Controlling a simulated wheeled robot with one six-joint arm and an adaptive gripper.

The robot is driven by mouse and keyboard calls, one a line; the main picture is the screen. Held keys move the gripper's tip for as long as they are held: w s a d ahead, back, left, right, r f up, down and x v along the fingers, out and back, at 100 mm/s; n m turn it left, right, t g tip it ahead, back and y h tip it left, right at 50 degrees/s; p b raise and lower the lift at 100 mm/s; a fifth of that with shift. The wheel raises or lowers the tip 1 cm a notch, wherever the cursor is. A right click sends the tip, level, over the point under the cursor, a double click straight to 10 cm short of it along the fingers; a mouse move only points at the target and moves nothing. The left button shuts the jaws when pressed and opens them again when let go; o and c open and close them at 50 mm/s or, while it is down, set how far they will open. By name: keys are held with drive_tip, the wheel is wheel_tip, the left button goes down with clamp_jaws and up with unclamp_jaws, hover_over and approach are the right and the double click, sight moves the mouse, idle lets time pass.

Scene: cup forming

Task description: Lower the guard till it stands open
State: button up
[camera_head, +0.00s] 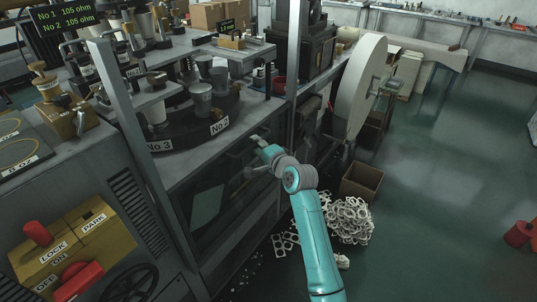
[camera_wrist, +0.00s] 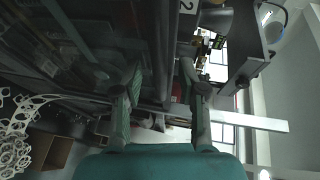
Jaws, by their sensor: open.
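The guard looks like the dark, see-through panel (camera_head: 222,190) on the front of the machine, below the turntable shelf and between upright posts. The same glassy panel seems to fill the upper left of the wrist view (camera_wrist: 90,65). My gripper (camera_head: 258,142) is at the panel's upper right part, close to the shelf's front edge. In the wrist view my gripper (camera_wrist: 161,78) has its two fingers apart, with a long dark rail running between or behind them. I cannot tell whether either finger touches it. Nothing is held.
Grey cups (camera_head: 200,100) stand on the dark turntable (camera_head: 185,138) behind the panel's line. A large pale wheel (camera_head: 362,90) stands to the right. A cardboard box (camera_head: 361,182) and a scrap pile (camera_head: 345,220) lie on the floor near my arm. Open floor lies to the right.

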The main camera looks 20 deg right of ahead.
drive_tip(key=v, duration=0.9)
drive_tip(key=shift+s, duration=0.35)
drive_tip(key=s+a+f+n+h, duration=0.1)
drive_tip(key=s+f+n, duration=0.1)
drive_tip(key=s+f, duration=0.55)
drive_tip(key=s+f+n+h, duration=0.1)
drive_tip(key=s+f, duration=0.3)
drive_tip(key=s, duration=0.6)
drive_tip(key=s+a+f+n+h, duration=0.1)
drive_tip(key=s+f+n, duration=0.1)
drive_tip(key=s+f, duration=0.55)
drive_tip(key=s+r+n, duration=0.3)
drive_tip(key=s, duration=0.7)
drive_tip(key=s+r+n, duration=0.2)
drive_tip(key=s+n, duration=0.1)
drive_tip(key=s, duration=0.7)
drive_tip(key=s+r+n, duration=0.3)
drive_tip(key=s, duration=0.7)
drive_tip(key=shift+s+a+r+g+h, duration=0.3)
drive_tip(key=shift+s+a, duration=0.05)
drive_tip(key=shift+a, duration=0.1)
